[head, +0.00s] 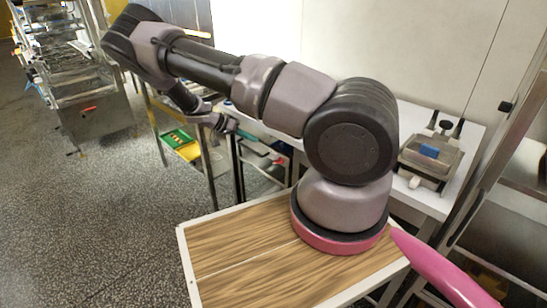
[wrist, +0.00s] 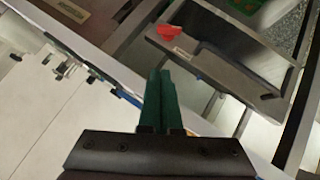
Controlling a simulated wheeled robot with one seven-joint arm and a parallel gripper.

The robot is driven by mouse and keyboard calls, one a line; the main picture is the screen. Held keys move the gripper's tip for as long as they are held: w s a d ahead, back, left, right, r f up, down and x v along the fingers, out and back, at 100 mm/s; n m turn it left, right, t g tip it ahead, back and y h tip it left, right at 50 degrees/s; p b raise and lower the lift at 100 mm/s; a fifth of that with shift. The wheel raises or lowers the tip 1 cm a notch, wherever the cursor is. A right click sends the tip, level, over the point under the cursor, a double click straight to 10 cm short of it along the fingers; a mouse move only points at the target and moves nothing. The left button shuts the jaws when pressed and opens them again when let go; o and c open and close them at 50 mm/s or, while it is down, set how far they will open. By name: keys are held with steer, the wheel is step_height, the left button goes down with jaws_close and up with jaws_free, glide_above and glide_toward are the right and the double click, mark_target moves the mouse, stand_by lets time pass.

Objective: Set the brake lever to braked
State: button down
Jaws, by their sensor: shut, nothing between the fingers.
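A small red handle (head: 88,109) sits on the low grey panel of a wheeled metal rack at the far left of the head view. It may be the brake lever; its setting is too small to read. In the wrist view a red piece (wrist: 170,32) lies on a grey metal box; I cannot tell whether it is the lever. My gripper (wrist: 160,75) is shut and empty, its two dark green fingers together. In the head view my gripper (head: 230,124) hangs by the white table, well to the right of the rack.
Green and yellow bins (head: 182,147) stand low beneath my forearm. A white table (head: 405,192) along the wall carries a grey device with a blue block (head: 429,151). My arm stands on a wood-grain top (head: 240,250). The speckled floor (head: 110,210) at left is clear.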

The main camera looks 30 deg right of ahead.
glide_above(281, 160)
steer(key=w+a, duration=0.3)
steer(key=a, duration=0.1)
step_height(281, 160, down, 6)
steer(key=shift+s+d+f, duration=0.25)
steer(key=shift+s+f, duration=0.3)
steer(key=shift+f, duration=0.35)
steer(key=shift+s+d+f, duration=0.2)
steer(key=shift+s+f, duration=0.35)
steer(key=shift+f, duration=0.35)
steer(key=shift+a, duration=0.1)
